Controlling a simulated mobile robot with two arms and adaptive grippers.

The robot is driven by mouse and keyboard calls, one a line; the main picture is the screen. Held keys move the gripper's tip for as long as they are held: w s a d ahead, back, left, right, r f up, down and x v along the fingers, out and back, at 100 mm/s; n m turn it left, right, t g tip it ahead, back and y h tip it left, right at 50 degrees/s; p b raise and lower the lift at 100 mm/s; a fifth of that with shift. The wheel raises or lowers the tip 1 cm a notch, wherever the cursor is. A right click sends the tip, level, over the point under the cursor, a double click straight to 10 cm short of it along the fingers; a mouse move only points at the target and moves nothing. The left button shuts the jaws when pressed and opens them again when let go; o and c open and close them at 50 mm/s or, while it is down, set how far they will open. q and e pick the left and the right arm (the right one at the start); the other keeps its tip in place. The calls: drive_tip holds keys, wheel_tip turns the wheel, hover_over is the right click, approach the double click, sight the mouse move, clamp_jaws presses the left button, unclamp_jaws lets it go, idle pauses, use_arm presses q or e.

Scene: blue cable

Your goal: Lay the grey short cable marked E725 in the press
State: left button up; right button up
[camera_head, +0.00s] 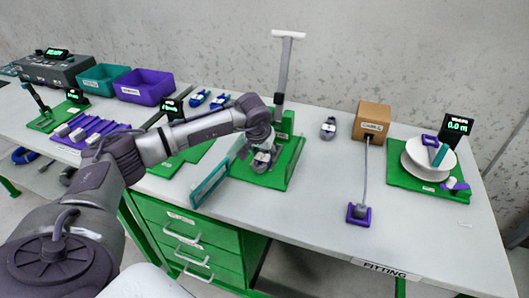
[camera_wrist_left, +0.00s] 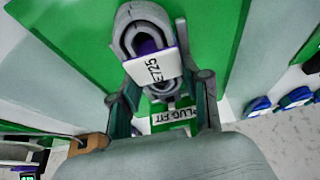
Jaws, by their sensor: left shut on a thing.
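My left gripper (camera_head: 262,146) is over the green base of the press (camera_head: 293,160), in front of its upright, and is shut on a grey coiled cable. In the left wrist view the grey cable (camera_wrist_left: 134,20) sits between the fingers with its white tag (camera_wrist_left: 153,68) reading E725. Behind the tag is a label (camera_wrist_left: 172,117) reading PLUG FIT on the green press. I cannot tell whether the cable touches the press. The press lever (camera_head: 284,70) stands upright with a white crossbar on top. My right gripper is not in view.
A teal panel (camera_head: 210,184) stands tilted at the press's left. Another grey coil (camera_head: 328,128) lies right of the press, near a brown cable box (camera_head: 371,120). Blue coils (camera_head: 209,99) lie at the back. A weighing station (camera_head: 430,162) is at the right. The front right bench is clear.

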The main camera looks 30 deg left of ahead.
use_arm(q)
drive_tip(key=shift+f, duration=0.1)
drive_tip(key=o, duration=1.2)
drive_tip(key=shift+r+p, duration=2.6)
drive_tip(key=shift+r, duration=1.4)
